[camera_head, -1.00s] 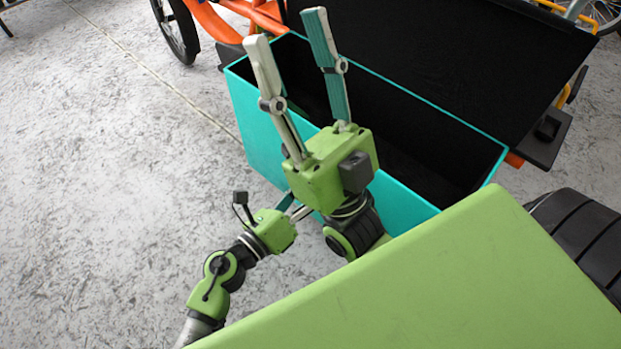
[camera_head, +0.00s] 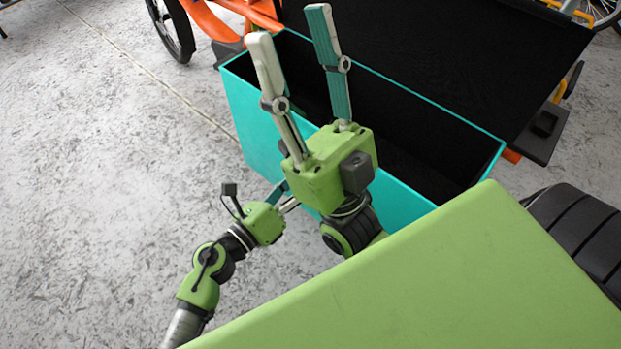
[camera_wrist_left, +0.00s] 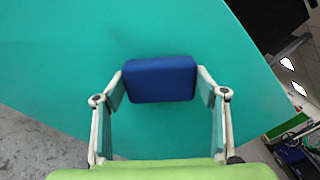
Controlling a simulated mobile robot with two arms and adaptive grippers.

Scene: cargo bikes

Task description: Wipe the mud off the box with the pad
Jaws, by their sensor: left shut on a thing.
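The teal cargo box (camera_head: 245,120) stands open with a black inside. Its outer wall (camera_wrist_left: 70,60) fills most of the left wrist view. My left gripper (camera_head: 286,197) is low beside the near wall, its fingers partly hidden behind my right gripper and arm. In the left wrist view it is shut on a dark blue pad (camera_wrist_left: 160,80), which is in front of the wall; I cannot tell whether they touch. I make out no clear mud on the visible wall. My right gripper (camera_head: 290,28) is open and empty, its fingers spread wide over the box's left end.
The raised black lid (camera_head: 440,60) is behind the box. An orange bike frame and a wheel (camera_head: 172,30) are at the back left. A black tyre (camera_head: 580,225) is at the right. Grey floor (camera_head: 90,170) is clear on the left.

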